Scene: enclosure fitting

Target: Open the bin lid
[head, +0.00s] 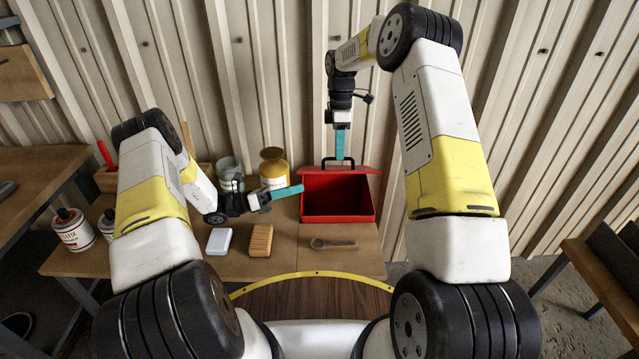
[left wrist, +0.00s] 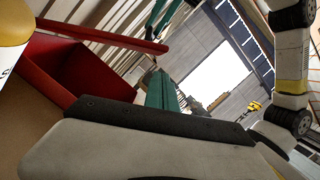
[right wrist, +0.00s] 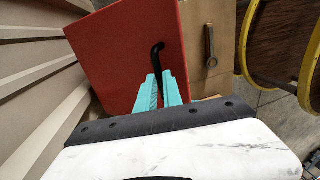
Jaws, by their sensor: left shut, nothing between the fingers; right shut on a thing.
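The red bin (head: 338,217) stands on the workbench, and its dark red inside shows from above. Its lid (head: 342,172) is raised at the back, beside the wall; the red lid panel (right wrist: 125,55) fills much of the right wrist view. My right gripper (head: 340,157) is shut on the black lid handle (head: 325,164), which also shows between the teal fingers in the right wrist view (right wrist: 155,55). My left gripper (head: 299,188) is shut and empty, its tips at the bin's left edge; I cannot tell if they touch. The bin also shows in the left wrist view (left wrist: 85,70).
A white block (head: 219,241), a wooden block (head: 260,240) and a wrench (head: 335,244) lie in front on the bench. A yellow jar (head: 273,170) and a glass jar (head: 228,173) stand left of the bin. The corrugated wall (head: 285,80) is close behind.

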